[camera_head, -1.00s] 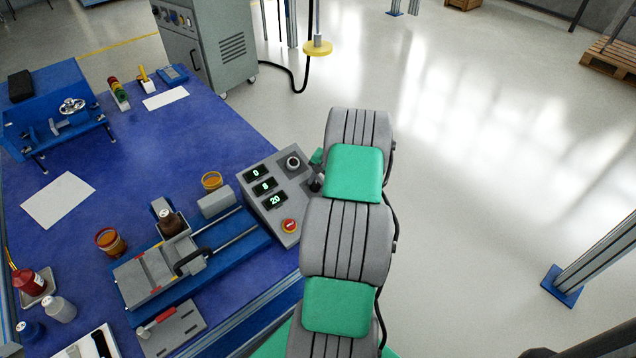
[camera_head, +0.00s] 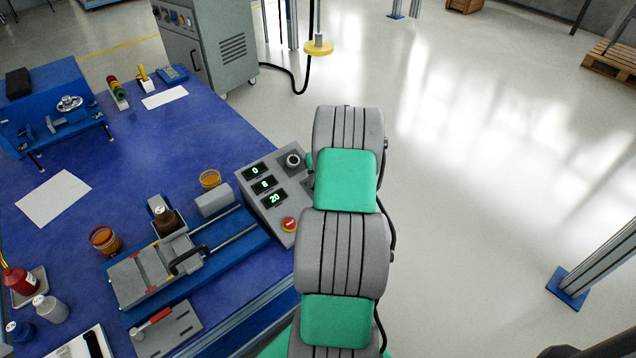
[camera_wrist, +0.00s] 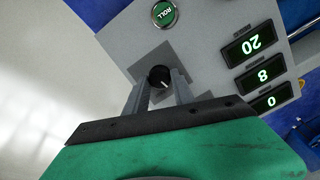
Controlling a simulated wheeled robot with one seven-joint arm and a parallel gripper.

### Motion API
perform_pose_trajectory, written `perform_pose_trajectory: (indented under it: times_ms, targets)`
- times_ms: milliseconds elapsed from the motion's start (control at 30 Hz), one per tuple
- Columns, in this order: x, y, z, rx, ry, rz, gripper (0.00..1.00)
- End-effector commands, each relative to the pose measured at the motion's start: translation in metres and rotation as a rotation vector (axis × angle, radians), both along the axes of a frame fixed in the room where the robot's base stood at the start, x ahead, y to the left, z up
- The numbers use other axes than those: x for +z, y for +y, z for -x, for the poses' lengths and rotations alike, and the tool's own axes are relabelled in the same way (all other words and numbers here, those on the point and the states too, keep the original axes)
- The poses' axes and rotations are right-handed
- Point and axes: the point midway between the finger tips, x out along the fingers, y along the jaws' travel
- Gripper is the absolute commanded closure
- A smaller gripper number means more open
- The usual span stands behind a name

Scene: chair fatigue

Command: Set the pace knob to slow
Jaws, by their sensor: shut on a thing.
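In the wrist view, a small black knob (camera_wrist: 160,77) with a pale pointer mark stands on the grey control panel (camera_wrist: 128,38). My gripper (camera_wrist: 160,90) has its two grey fingers on either side of this knob, shut on it. Any label or scale around the knob is not readable. Displays there read 20, 8 and 0. In the head view, the panel (camera_head: 262,212) stands at the table's right edge; my arm hides the gripper and the gripped knob.
Another dark dial (camera_head: 293,160) sits at the panel's far end, and a red stop button (camera_head: 289,224) at its near end. Open floor lies to the right.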

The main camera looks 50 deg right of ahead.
Motion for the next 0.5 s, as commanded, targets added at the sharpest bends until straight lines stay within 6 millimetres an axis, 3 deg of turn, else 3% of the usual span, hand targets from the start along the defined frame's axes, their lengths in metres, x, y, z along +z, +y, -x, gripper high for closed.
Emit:
perform_pose_trajectory:
  times_ms: [500]
  targets:
    - [0.0001, 0.0015, -0.0011, 0.311, 0.012, 0.126, 1.00]
